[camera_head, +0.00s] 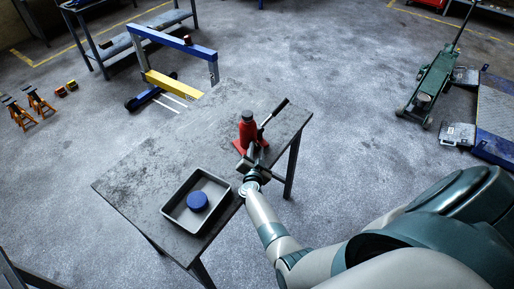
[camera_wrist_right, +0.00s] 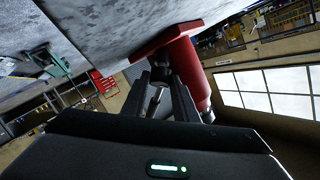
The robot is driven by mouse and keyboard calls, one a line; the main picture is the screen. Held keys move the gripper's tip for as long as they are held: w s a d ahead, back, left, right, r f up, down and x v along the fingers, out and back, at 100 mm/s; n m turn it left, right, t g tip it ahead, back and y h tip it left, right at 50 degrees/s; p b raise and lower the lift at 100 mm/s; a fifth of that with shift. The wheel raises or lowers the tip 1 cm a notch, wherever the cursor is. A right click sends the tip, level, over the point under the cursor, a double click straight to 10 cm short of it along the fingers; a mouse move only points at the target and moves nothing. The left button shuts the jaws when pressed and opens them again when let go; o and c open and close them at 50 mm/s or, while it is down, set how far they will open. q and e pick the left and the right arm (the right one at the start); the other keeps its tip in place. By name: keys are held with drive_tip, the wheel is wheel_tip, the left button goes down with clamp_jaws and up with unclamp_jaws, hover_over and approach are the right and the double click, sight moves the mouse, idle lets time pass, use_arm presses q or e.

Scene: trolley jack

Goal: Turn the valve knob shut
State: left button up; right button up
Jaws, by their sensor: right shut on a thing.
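A red bottle jack (camera_head: 248,131) stands upright on the dark worktable (camera_head: 150,160), near its right edge. Its black handle (camera_head: 276,112) slants up to the right. My right gripper (camera_head: 253,159) is at the near side of the jack, low by its base. In the right wrist view the jack's red body (camera_wrist_right: 188,68) is tilted, just beyond the fingers (camera_wrist_right: 160,85). The fingers are shut on the valve knob, which they mostly hide. A small metal piece (camera_wrist_right: 154,101) shows between them. My left gripper is not in view.
A grey tray (camera_head: 168,209) with a blue round lid-like object (camera_head: 197,201) sits on the table, left of my right gripper. The table's far left part is clear. A green trolley jack (camera_head: 428,88) and a blue-and-yellow frame (camera_head: 172,83) stand on the floor.

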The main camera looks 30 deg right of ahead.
drive_tip(key=shift+w+a+m+g+h, duration=0.1)
drive_tip(key=shift+m+g+h, duration=0.2)
drive_tip(key=shift+m+g, duration=0.35)
drive_tip(key=shift+r+m, duration=0.1)
drive_tip(key=shift+m, duration=0.15)
drive_tip(key=o, duration=1.1)
drive_tip(key=shift+c, duration=0.2)
drive_tip(key=shift+t, duration=0.25)
